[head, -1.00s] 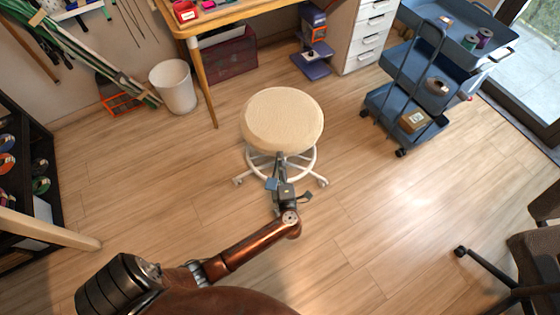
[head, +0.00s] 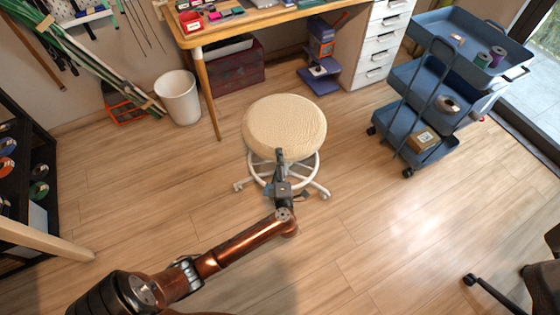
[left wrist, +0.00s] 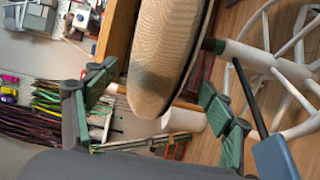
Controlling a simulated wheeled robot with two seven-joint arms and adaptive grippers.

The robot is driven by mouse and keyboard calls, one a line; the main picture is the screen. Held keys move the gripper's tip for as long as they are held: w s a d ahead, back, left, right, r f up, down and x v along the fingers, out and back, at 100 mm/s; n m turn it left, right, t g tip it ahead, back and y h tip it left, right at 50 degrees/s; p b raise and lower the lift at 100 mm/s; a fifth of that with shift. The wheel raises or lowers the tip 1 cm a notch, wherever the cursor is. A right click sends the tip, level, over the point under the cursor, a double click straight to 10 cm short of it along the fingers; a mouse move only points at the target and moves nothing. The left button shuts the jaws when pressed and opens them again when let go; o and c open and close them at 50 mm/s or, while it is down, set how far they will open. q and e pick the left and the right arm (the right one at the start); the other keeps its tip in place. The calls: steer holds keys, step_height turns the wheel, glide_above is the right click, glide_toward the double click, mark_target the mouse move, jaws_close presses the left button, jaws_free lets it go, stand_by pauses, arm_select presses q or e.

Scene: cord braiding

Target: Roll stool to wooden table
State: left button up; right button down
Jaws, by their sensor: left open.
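The stool, with a round cream seat (head: 285,124) and a white wheeled ring base, stands upright on the floor in front of the wooden table (head: 240,33). A strip of floor shows between the stool and the table. My left gripper (head: 279,160) is at the near edge of the seat. In the left wrist view the open green-padded fingers (left wrist: 155,85) lie on either side of the seat rim (left wrist: 165,50). I cannot tell whether the pads touch it. My right gripper is not in view.
A white bin (head: 178,98) stands left of the table leg (head: 207,95). A blue trolley (head: 425,110) is to the right, beside white drawers (head: 381,45). A dark chair (head: 535,290) is at the lower right. Floor around the stool is clear.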

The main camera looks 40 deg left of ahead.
arm_select(q)
steer(key=shift+c, duration=0.3)
jaws_close()
stand_by(0.6)
